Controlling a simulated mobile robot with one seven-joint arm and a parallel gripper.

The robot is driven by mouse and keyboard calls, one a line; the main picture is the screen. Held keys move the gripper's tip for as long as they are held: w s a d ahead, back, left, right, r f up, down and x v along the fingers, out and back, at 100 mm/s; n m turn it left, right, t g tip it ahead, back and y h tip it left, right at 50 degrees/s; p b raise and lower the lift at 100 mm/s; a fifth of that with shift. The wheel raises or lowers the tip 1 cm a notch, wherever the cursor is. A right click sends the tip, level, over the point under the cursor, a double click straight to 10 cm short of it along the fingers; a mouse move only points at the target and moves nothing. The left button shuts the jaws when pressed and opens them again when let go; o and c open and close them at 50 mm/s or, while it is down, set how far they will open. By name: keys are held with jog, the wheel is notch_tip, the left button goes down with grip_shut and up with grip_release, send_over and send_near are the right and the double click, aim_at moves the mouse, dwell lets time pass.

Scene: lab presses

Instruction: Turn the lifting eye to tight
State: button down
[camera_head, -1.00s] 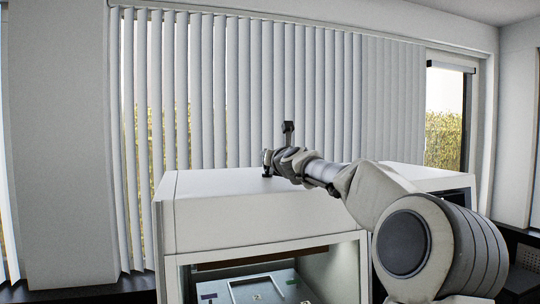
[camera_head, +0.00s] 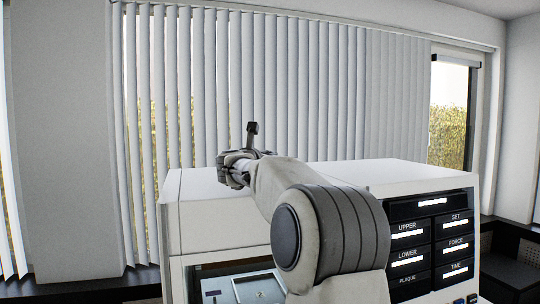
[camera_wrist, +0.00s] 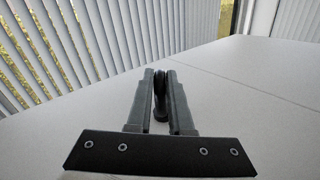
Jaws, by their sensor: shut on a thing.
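The lifting eye (camera_wrist: 160,110) is a small dark part standing on the white top of the press (camera_wrist: 225,112). In the wrist view it sits between the two grey fingers of my gripper (camera_wrist: 161,90), which are shut on it. Its lower end shows between the fingers, close to the press top; the fingers hide its sides. In the head view my gripper (camera_head: 232,178) is over the left part of the press top (camera_head: 330,172), and the eye is hidden there behind my gripper and arm.
The press front has a dark control panel (camera_head: 432,240) at the right and an open chamber with a plate (camera_head: 240,288) below. Vertical blinds (camera_head: 300,90) stand behind the press. The top around my gripper is clear, with a thin seam (camera_wrist: 245,85) across it.

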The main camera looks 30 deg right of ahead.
jog(key=m+g+h, duration=0.1)
jog(key=g, duration=0.1)
jog(key=m+g+h, duration=0.1)
jog(key=m+g, duration=0.1)
jog(key=m+g+h, duration=0.1)
jog(key=g, duration=0.1)
jog(key=shift+w+a+m+g+p, duration=0.2)
jog(key=shift+w+m+g+p, duration=0.1)
jog(key=shift+w+m+g, duration=0.1)
jog(key=shift+r+m+g+h, duration=0.1)
jog(key=shift+m+g+h, duration=0.3)
jog(key=shift+m+g, duration=0.45)
jog(key=c, duration=0.8)
grip_release()
jog(key=shift+d, duration=0.1)
jog(key=shift+c, duration=0.2)
jog(key=shift+a+f, duration=0.2)
jog(key=shift+a, duration=0.35)
jog(key=a+b, duration=0.1)
jog(key=a, duration=0.4)
jog(key=s+a+b, duration=0.1)
jog(key=a+b, duration=0.1)
jog(key=a, duration=0.4)
jog(key=s+a+b, duration=0.1)
jog(key=a, duration=0.4)
jog(key=shift+s+a+r, duration=0.15)
jog(key=shift+s, duration=0.1)
